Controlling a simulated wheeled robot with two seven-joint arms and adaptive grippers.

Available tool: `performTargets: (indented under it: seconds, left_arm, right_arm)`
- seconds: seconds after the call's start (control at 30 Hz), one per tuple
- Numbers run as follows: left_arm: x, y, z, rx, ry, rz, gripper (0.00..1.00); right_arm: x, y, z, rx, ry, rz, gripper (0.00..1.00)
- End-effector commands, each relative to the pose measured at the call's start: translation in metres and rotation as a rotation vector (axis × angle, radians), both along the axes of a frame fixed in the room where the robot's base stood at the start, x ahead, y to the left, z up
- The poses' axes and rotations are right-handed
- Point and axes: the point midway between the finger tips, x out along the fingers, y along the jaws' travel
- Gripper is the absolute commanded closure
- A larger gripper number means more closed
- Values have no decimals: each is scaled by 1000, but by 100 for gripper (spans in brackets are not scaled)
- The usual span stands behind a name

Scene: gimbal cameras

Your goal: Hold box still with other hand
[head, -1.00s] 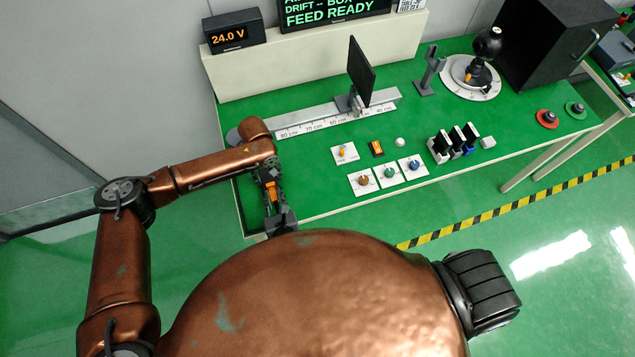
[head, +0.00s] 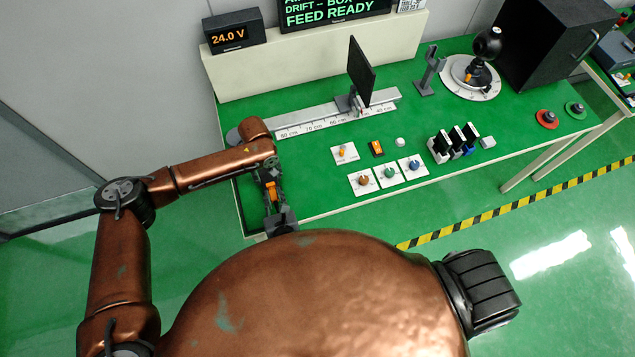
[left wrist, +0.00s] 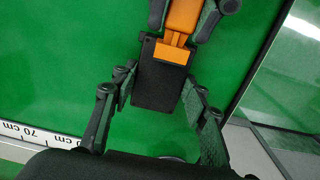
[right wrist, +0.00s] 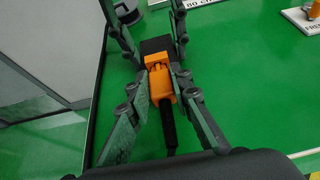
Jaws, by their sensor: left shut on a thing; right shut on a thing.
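A dark box (left wrist: 160,85) lies between the fingers of my left gripper (left wrist: 157,92), which is shut on it. My right gripper (right wrist: 164,86) is shut on an orange plug (right wrist: 160,84) with a black cable (right wrist: 169,125) trailing back. The plug also shows in the left wrist view (left wrist: 184,16). Its narrow end meets the near end of the box; I cannot tell how deep it sits. The box also shows in the right wrist view (right wrist: 154,46). In the head view both grippers face each other at the bench's left front corner, and the box is mostly hidden there.
The green bench (head: 310,190) carries a ruled rail (head: 310,124) with a dark upright panel (head: 361,72). To the right are several knob plates (head: 389,175), an orange switch (head: 376,148) and a black cabinet (head: 545,45). The bench surface just right of my grippers is clear.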

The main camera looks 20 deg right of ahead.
Motion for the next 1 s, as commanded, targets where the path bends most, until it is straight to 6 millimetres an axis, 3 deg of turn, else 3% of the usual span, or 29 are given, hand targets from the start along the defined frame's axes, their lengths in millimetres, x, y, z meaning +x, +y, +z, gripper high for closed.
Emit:
performTargets:
  seconds: [1.0]
  left_arm:
    - [-3, -1, -1, 0, 6, -3, 82]
  right_arm:
    - [13, -1, 0, -1, -1, -2, 100]
